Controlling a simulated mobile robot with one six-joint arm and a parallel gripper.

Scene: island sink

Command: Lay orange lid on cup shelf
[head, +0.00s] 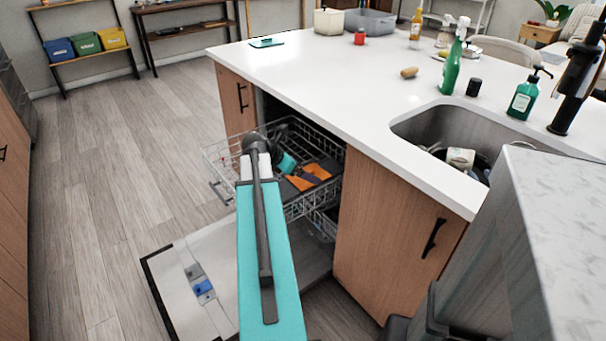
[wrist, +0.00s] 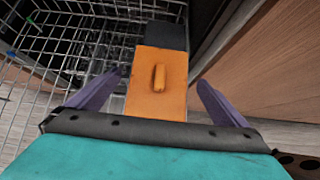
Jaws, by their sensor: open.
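The orange lid (wrist: 143,98) is a flat rectangle with a raised bar handle in the wrist view. It lies between my gripper's two purple fingers (wrist: 159,80), with a gap on each side. My gripper is open and holds nothing. In the head view, orange patches of the lid (head: 317,172) show in the dishwasher's pulled-out upper wire rack (head: 216,163), and my arm reaches over that rack. My fingers are hard to make out there. The wire rack also fills the left of the wrist view (wrist: 60,50). I cannot make out a separate cup shelf.
The dishwasher door (head: 175,275) is folded down, with a small blue and grey item (head: 200,287) on it. A wooden cabinet front (head: 395,225) stands close to the right. The white counter (head: 340,80) is above, with a sink (head: 440,125) and bottles.

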